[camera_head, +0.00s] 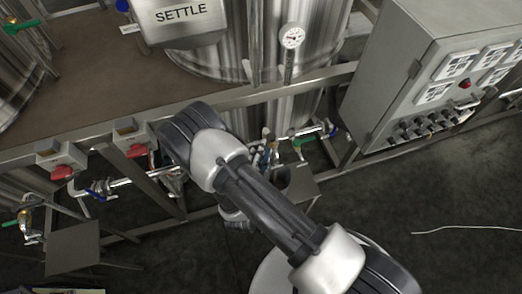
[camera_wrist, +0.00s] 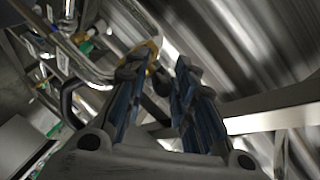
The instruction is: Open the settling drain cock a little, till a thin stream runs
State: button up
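The tank labelled SETTLE (camera_head: 181,13) stands at the top of the head view. Below it runs a steel pipe with a green-handled valve (camera_head: 303,142); which fitting is the drain cock is not clear. My gripper (camera_head: 264,158) is beside this pipework, partly hidden by my arm. In the wrist view my gripper (camera_wrist: 165,68) has its two blue-padded fingers apart. A brass-coloured fitting (camera_wrist: 153,47) is at the left fingertip, and a dark knob-like part shows in the gap. I cannot tell whether either finger touches them. No stream can be made out.
A control cabinet (camera_head: 430,85) with gauges stands at right. A dial thermometer (camera_head: 291,38) is on the tank front. A small grey stand (camera_head: 300,187) is beneath the pipe.

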jog(key=shift+o, duration=0.6)
jog(key=shift+s+a+r, duration=0.1)
jog(key=shift+s+a, duration=0.05)
jog(key=shift+s, duration=0.25)
jog(key=v, duration=1.1)
jog(key=shift+r, duration=0.1)
